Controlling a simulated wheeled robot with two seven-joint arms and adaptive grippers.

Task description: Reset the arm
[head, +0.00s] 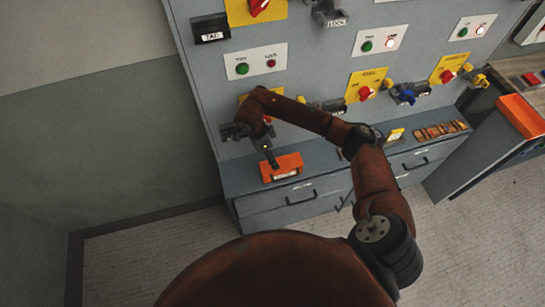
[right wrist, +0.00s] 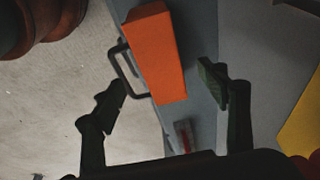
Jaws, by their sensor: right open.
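My right arm (head: 378,185) reaches up from the bottom of the head view and bends left in front of the panel. Its gripper (head: 268,155) is just above an orange box (head: 282,169) on the grey cabinet ledge. In the right wrist view my right gripper (right wrist: 162,88) is open, with its two dark fingers wide apart. The orange box (right wrist: 156,55) shows between and beyond the fingers; nothing is held. Whether a finger touches the box is not clear. My left gripper is not in view.
The grey panel (head: 205,75) carries buttons, red knobs on yellow plates and a blue padlock (head: 405,96). Drawers with a protruding handle (head: 300,196) lie below the ledge. A tray of small items (head: 440,131) is farther right. The floor at left (head: 140,255) is clear.

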